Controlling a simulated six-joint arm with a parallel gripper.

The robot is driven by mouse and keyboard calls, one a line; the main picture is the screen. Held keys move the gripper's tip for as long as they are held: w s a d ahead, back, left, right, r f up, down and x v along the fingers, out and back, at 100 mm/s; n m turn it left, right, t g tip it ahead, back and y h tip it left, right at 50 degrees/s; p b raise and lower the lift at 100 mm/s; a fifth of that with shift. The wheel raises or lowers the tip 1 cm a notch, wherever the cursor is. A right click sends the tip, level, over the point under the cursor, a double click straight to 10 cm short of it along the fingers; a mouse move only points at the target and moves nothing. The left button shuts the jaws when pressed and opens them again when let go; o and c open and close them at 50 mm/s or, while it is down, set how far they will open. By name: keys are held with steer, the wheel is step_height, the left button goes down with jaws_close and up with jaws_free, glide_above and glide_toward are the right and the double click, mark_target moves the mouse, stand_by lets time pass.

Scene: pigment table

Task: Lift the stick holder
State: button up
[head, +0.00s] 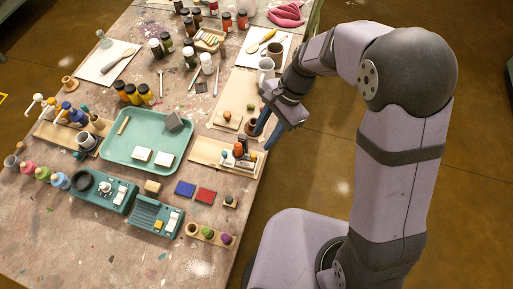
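A small wooden holder (208,40) with several coloured sticks lies at the back of the table; it looks like the stick holder, though the view is too small to be sure. My gripper (263,140) is far from it, over the table's right edge beside a wooden board (205,151). Its two blue fingers are spread with a gap between them, and nothing shows in it. The fingertips are close to a small group of items (240,152) on that board, one with an orange top; whether they touch cannot be told.
A teal tray (118,150) with white blocks fills the middle. Several dark jars (168,42) stand near the holder, a white mug (266,68) and a dark cup (275,50) to its right. Another board (222,124) lies near my gripper.

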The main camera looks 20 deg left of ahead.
mark_target(254, 155)
steer(key=shift+m, duration=0.6)
steer(key=shift+p+x, duration=0.65)
steer(key=shift+x, duration=3)
steer(key=shift+d, duration=0.15)
